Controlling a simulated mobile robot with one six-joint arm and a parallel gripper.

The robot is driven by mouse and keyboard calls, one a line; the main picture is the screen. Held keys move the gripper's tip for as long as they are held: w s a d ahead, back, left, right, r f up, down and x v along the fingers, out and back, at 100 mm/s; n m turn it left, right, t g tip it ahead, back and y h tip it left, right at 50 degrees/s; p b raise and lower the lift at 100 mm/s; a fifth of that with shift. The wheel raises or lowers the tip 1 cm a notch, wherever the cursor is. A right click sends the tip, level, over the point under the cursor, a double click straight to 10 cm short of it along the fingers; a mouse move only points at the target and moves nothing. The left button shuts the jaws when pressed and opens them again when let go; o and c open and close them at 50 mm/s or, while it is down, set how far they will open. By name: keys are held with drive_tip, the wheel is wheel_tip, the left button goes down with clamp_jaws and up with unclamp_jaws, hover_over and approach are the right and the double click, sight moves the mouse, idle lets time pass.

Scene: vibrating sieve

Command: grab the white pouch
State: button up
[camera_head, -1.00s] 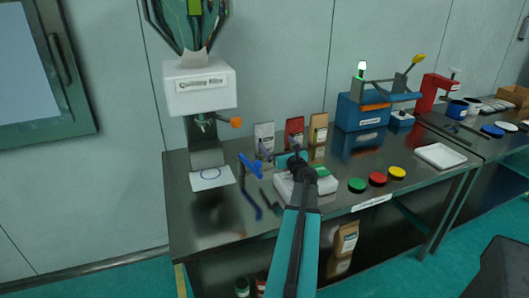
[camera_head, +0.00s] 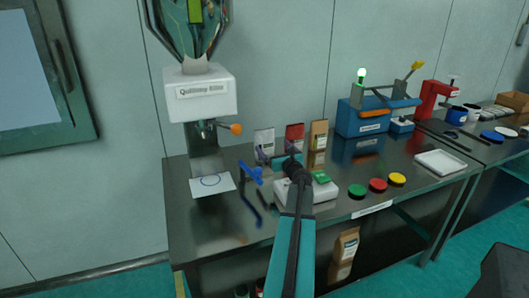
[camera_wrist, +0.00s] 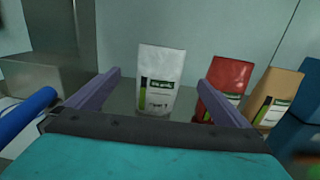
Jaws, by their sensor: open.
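The white pouch (camera_head: 264,142) stands upright near the back of the metal table, against the wall side. In the wrist view the white pouch (camera_wrist: 159,80) is centred between the fingers, ahead of their tips, with a green and black label. My gripper (camera_wrist: 160,92) is open and empty, its two purple fingers to either side of the pouch's outline. In the head view my gripper (camera_head: 272,158) is just in front of the pouch and hides its lower part. Whether a finger touches it I cannot tell.
A red pouch (camera_head: 294,137) and a brown pouch (camera_head: 318,135) stand close to the right. A blue-handled tool (camera_head: 251,172) is at the left. A white scale (camera_head: 322,191) sits below my arm. The blue sealing machine (camera_head: 362,117) stands further right.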

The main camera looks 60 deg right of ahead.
sight(265, 138)
drive_tip(key=shift+x, duration=1.7)
drive_tip(key=shift+p+x, duration=0.6)
drive_tip(key=shift+x, duration=1.95)
drive_tip(key=c, duration=1.6)
